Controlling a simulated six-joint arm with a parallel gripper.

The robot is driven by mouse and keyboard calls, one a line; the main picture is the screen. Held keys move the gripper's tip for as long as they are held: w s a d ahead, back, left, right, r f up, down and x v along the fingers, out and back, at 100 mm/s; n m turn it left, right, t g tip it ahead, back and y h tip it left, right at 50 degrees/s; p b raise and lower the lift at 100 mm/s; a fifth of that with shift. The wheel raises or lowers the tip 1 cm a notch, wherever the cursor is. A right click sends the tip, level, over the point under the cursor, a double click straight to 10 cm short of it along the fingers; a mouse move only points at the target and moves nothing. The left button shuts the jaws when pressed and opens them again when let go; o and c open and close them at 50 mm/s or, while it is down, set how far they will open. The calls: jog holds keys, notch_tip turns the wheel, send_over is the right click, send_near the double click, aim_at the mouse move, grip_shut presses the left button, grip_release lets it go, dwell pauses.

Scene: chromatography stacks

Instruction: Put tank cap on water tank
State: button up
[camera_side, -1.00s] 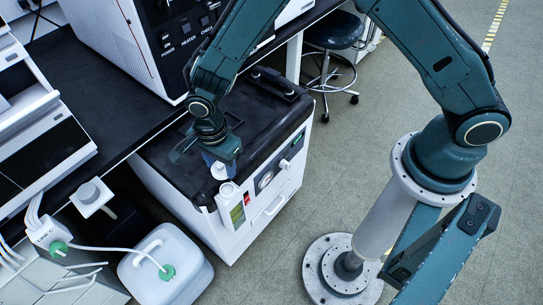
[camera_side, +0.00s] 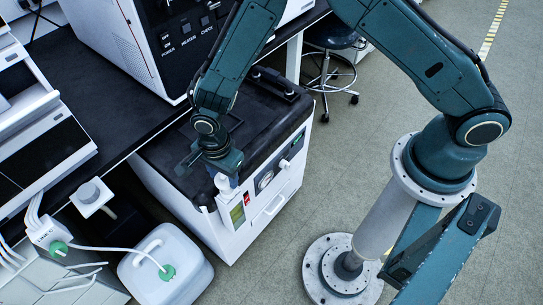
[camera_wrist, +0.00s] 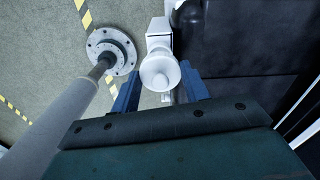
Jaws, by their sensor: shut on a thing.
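My gripper (camera_side: 226,178) is shut on the tank cap (camera_side: 222,183), a small white round piece. In the wrist view the cap (camera_wrist: 160,73) sits between the two blue fingers of my gripper (camera_wrist: 160,76). The water tank appears to be the white housing with a green window (camera_side: 237,214) at the front corner of the white unit. The cap is right above its top in the side view. The gripper and cap cover that top, so I cannot tell whether they touch. A white box-like part, likely the tank (camera_wrist: 159,36), shows beyond the cap in the wrist view.
The white unit (camera_side: 265,205) has a black top (camera_side: 263,120) with a handle at the back. A black bench (camera_side: 110,105) with instruments is at left. A white jug (camera_side: 190,270) with tubing stands on the floor at lower left. Floor to the right is open.

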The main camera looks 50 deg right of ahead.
aim_at(224, 180)
jog(key=shift+f, duration=1.6)
jog(key=shift+f, duration=0.15)
dwell(1.2)
jog(key=o, duration=1)
jog(key=shift+o, duration=0.6)
jog(key=o, duration=0.4)
jog(key=shift+r, duration=0.2)
jog(key=shift+r, duration=3.3)
